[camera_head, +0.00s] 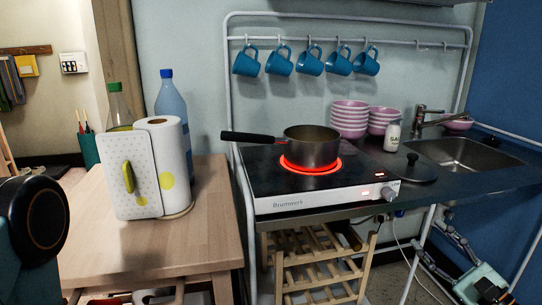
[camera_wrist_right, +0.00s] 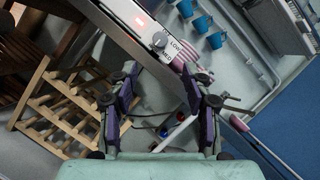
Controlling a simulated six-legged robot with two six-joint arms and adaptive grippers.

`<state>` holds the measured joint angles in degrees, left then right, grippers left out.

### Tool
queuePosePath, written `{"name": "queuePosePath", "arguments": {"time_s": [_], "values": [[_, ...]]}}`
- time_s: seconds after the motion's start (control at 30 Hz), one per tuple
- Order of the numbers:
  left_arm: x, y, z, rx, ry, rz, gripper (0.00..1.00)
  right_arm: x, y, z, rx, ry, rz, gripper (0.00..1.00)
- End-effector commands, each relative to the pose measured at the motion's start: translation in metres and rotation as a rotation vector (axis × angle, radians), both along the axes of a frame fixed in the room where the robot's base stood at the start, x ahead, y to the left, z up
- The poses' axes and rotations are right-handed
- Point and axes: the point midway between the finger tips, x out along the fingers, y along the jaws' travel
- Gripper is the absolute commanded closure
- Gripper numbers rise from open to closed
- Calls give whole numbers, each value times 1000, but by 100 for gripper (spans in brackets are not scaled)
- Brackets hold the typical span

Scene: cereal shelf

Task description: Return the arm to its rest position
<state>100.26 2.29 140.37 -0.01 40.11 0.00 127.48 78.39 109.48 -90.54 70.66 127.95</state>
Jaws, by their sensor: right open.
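My right gripper (camera_head: 436,238) is low at the right in the head view, in front of and below the counter edge. In the right wrist view its two dark fingers (camera_wrist_right: 160,80) are spread apart with nothing between them. The front of the hot plate (camera_wrist_right: 137,22) and its knob (camera_wrist_right: 159,40) lie beyond the fingertips there. A dark round part of my own arm shows at the left edge of the head view. My left gripper is not in view.
A pot (camera_head: 312,148) stands on the glowing burner of the hot plate (camera_head: 300,203). A wooden rack (camera_head: 312,268) is under the counter. A paper towel roll (camera_head: 172,165) stands on the wooden table (camera_head: 100,250). A sink (camera_head: 465,153) is at the right.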

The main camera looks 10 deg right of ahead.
Motion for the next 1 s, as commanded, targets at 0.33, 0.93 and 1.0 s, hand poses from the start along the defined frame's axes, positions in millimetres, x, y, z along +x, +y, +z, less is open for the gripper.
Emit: {"name": "queuePosePath", "arguments": {"time_s": [0.33, 0.93, 1.0], "values": [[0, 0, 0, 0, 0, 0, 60, 16, -11, -35, -510, 65, -261, 51], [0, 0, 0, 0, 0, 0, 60, -68, 117, -198, -1649, 449, 337, 51], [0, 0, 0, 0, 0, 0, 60, -97, 131, -216, -1747, 468, 483, 51]]}}
